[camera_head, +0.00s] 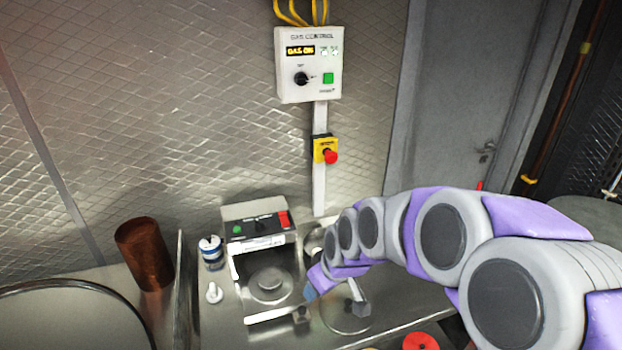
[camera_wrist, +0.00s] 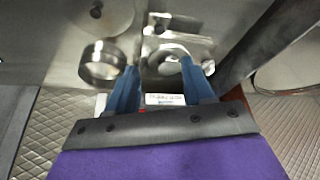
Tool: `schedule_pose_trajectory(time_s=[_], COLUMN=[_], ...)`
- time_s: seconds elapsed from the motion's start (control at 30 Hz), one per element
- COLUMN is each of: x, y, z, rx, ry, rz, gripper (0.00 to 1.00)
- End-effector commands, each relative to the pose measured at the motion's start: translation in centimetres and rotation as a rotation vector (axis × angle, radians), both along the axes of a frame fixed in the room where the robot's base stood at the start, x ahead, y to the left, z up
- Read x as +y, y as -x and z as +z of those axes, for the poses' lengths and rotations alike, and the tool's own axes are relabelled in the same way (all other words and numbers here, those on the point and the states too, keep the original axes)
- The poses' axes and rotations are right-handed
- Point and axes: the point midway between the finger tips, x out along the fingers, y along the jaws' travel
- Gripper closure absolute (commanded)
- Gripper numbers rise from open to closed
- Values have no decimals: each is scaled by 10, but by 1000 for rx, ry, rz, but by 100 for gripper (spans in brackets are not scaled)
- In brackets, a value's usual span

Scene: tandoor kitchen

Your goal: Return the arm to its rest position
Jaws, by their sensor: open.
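My arm (camera_head: 440,235), grey and purple, reaches in from the right in the head view and bends down over the steel counter. My gripper (camera_wrist: 157,75) shows in the wrist view as two blue fingers spread apart, with nothing between them. In the head view only a blue bit of the gripper (camera_head: 312,291) shows, beside the scale-like machine; the rest is hidden by the arm. The machine (camera_head: 262,240) has a dark control panel with a red switch and a round plate. It lies beyond the fingers in the wrist view.
A gas control box (camera_head: 309,65) and a yellow emergency stop (camera_head: 326,150) are on the wall. A copper cylinder (camera_head: 145,254), a small jar (camera_head: 211,252) and a white piece (camera_head: 214,293) stand left of the machine. A red round object (camera_head: 421,341) is at the front.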

Motion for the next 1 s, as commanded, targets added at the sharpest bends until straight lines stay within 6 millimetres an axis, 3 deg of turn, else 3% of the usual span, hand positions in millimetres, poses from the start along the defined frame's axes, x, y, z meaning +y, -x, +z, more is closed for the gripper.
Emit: schedule_pose_trajectory(time_s=[0.17,0.5,0.7,0.83,1.0], x=[-13,-73,-96,-102,-104], y=[29,181,257,285,294], z=[9,25,29,29,29], rx=[50,328,460,510,526], ry=[15,116,163,181,185], rz=[-50,-365,-559,-631,-658], gripper=[48,48,48,48,48])
